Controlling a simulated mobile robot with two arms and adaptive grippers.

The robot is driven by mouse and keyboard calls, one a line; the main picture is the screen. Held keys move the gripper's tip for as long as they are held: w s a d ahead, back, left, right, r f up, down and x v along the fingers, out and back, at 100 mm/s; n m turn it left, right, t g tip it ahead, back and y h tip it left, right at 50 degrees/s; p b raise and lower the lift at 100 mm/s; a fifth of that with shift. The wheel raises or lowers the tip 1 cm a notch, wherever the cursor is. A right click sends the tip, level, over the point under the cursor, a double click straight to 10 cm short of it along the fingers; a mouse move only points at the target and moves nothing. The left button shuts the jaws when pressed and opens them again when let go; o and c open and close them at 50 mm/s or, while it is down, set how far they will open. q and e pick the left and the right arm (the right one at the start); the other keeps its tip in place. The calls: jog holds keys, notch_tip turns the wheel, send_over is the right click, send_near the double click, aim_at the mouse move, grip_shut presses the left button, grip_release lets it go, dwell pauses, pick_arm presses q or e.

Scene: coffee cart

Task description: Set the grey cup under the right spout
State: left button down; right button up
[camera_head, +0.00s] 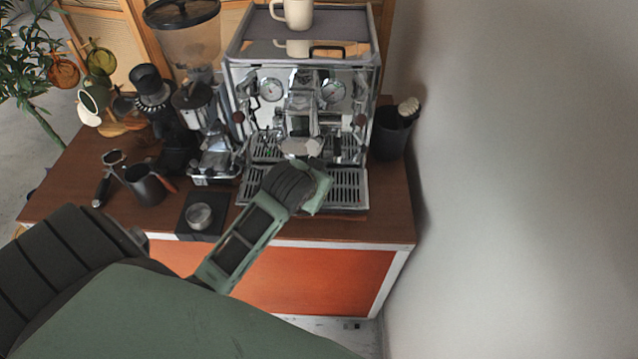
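The espresso machine (245,100) stands at the back of the brown counter, with its group head (301,105) and drip tray (345,190) facing me. My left arm reaches in from the lower left, and its wrist is over the drip tray. The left gripper (314,171) points at the machine, and its fingers are mostly hidden behind the wrist. A light grey rounded shape (300,147) shows just beyond the wrist, below the group head. It may be the grey cup; I cannot tell whether it is held. The spouts are not clearly visible. My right gripper is out of view.
A cream mug (298,14) stands on top of the machine. A grinder (200,110), a dark pitcher (146,186), a portafilter (108,178) and a tamper on a dark mat (189,228) are to the left. A dark bin (390,135) stands right, near the wall.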

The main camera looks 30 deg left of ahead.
pick_arm(q)
jog(key=shift+s+f, duration=0.1)
jog(key=shift+f, duration=0.05)
jog(key=c, duration=1.9)
grip_release()
jog(key=shift+o, duration=0.2)
jog(key=v, duration=1.2)
